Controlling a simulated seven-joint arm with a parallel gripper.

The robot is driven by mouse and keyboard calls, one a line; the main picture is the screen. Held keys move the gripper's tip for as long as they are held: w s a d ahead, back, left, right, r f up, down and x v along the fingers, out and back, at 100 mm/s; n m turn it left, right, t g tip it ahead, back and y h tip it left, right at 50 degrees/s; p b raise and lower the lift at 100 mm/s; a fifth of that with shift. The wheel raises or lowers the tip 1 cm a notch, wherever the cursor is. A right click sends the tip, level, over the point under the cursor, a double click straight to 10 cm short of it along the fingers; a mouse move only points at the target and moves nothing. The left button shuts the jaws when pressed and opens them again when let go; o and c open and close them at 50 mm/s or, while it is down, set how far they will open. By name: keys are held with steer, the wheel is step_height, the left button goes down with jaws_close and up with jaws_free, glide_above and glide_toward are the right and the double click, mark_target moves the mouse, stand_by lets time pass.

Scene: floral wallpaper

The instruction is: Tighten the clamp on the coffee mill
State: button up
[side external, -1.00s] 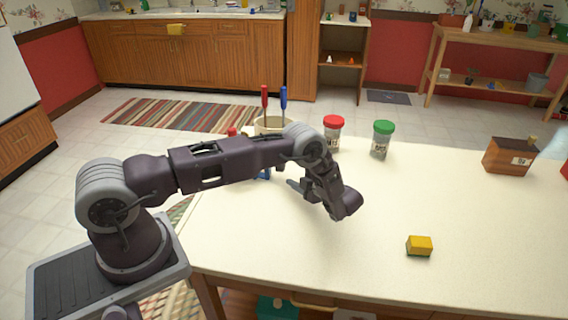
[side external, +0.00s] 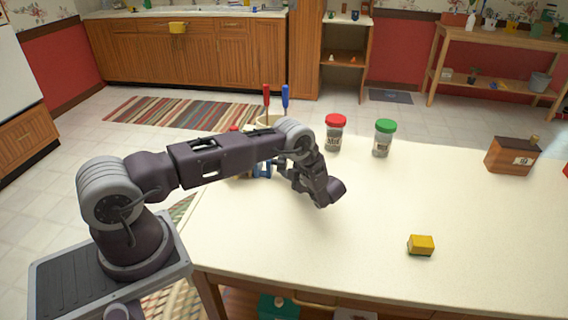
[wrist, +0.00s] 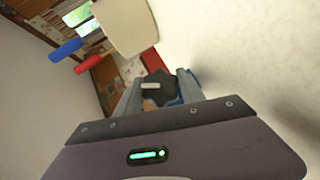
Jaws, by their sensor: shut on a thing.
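A black lobed knob (wrist: 158,90) with a white mark sits between the two fingers of my gripper (wrist: 159,92) in the wrist view. My gripper is shut on it. A blue part (wrist: 190,88) shows just behind the knob. In the side view, my gripper (side external: 279,165) points left at a blue piece (side external: 262,169), which looks like the clamp and is partly hidden by my arm. The coffee mill itself cannot be made out clearly behind my arm.
A cream container (side external: 268,121) holds a red (side external: 266,95) and a blue screwdriver (side external: 285,97) behind my arm. The front middle is clear.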

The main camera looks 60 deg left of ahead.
steer(key=m+g+h, duration=0.1)
steer(key=m+h, duration=0.1)
steer(key=shift+h, duration=0.4)
steer(key=m+g+h, duration=0.2)
steer(key=h, duration=0.1)
steer(key=shift+d, duration=0.1)
steer(key=shift+w+d+m+g+h, duration=0.1)
steer(key=shift+w+m+g+h, duration=0.15)
steer(key=shift+m+h, duration=0.25)
steer(key=shift+w+d+m, duration=0.3)
steer(key=shift+w+m, duration=0.1)
steer(key=shift+g+h, duration=0.25)
steer(key=shift+h, duration=0.05)
steer(key=shift+s+a+g, duration=0.3)
steer(key=shift+s+a, duration=0.25)
steer(key=shift+s, duration=0.15)
